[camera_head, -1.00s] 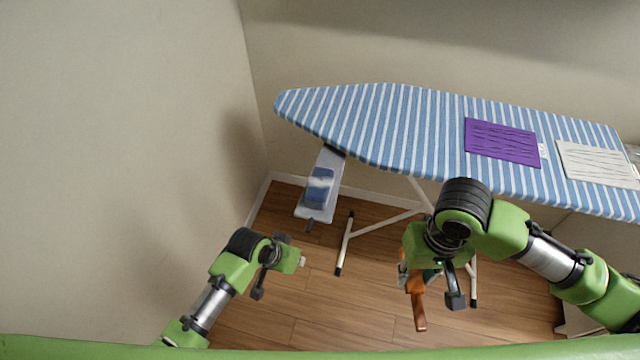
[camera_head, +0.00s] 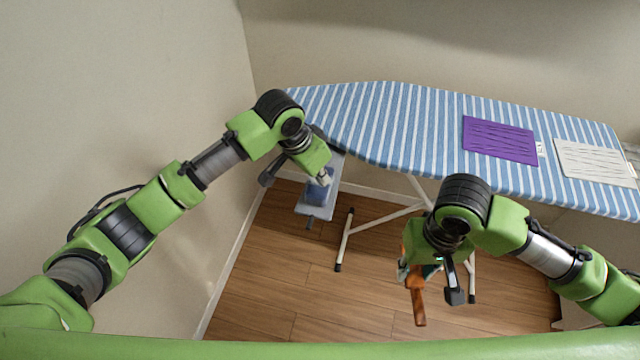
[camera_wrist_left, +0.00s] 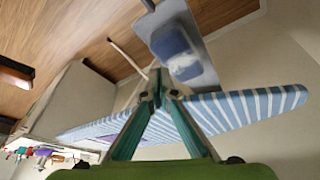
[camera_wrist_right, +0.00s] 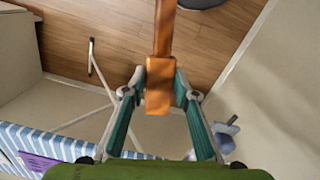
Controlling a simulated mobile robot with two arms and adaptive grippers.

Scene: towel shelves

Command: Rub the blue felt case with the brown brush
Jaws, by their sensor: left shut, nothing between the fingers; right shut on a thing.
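The blue felt case (camera_head: 318,192) lies on the small grey shelf (camera_head: 310,211) at the left end of the ironing board. It also shows in the left wrist view (camera_wrist_left: 169,42), blue with a paler part. My left gripper (camera_head: 324,177) is shut and empty, right above the case in the head view; I cannot tell if it touches. The left wrist view shows its closed fingertips (camera_wrist_left: 158,92). My right gripper (camera_wrist_right: 159,92) is shut on the brown brush (camera_wrist_right: 160,72), which hangs downward over the floor in the head view (camera_head: 417,302), well right of the case.
A blue-and-white striped ironing board (camera_head: 400,130) fills the back. A purple cloth (camera_head: 499,140) and a white cloth (camera_head: 594,161) lie on it. Its white legs (camera_head: 344,240) stand on the wooden floor (camera_head: 290,290). A bare wall (camera_head: 120,90) closes the left side.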

